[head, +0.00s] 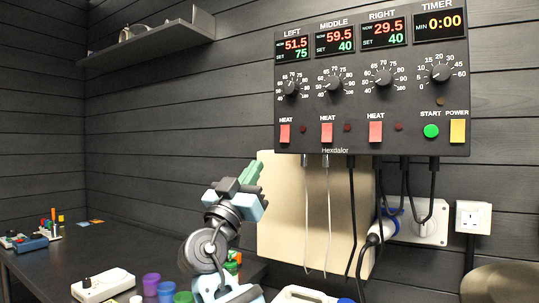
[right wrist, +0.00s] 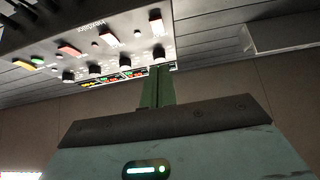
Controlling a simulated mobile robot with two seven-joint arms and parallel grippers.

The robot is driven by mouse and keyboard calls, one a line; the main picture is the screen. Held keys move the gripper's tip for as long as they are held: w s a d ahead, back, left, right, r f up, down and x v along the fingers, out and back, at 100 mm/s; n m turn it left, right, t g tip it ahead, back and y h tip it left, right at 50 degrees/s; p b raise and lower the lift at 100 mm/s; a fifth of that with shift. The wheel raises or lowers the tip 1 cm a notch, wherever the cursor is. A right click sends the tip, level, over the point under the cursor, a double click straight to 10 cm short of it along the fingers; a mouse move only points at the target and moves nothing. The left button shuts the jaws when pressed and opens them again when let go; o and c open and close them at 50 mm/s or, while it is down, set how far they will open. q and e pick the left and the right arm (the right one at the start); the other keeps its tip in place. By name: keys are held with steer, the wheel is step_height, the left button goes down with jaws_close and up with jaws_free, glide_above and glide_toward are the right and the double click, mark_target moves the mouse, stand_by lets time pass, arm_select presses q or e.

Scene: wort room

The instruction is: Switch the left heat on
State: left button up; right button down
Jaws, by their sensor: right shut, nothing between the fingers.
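The dark control panel (head: 372,85) hangs on the wall. Its left heat switch (head: 285,133) is a red rocker at the panel's lower left, and a dark red lamp (head: 304,129) sits beside it, looking unlit. The left display (head: 292,47) reads 51.5 now and 75 set. My right gripper (head: 257,166) is below and to the left of that switch, its green fingers shut and empty, pointing up toward the panel. In the right wrist view the panel is upside down; the left heat switch (right wrist: 156,23) lies beyond the green fingertips (right wrist: 160,70), apart from them.
Middle (head: 327,132) and right (head: 376,132) heat switches sit along the same row, with a green start button (head: 431,131) and yellow power switch (head: 457,131). Cables (head: 351,215) hang below the panel. A beige board (head: 283,215) leans behind. A shelf (head: 150,38) is at upper left.

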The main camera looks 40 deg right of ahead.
mark_target(285, 139)
steer(key=p+x, duration=0.1)
steer(key=x, duration=0.3)
steer(key=d+f+p+x, duration=0.1)
steer(key=x, duration=0.3)
steer(key=f+p+x, duration=0.1)
steer(key=x, duration=0.3)
steer(key=shift+w+d+p, duration=0.3)
steer(key=shift+d+p, duration=0.1)
steer(key=shift+d, duration=0.15)
steer(key=shift+w+d+f+b, duration=0.15)
steer(key=shift+d+f+b, duration=0.15)
steer(key=shift+b, duration=0.3)
steer(key=shift+r, duration=0.2)
steer(key=shift+f, duration=0.1)
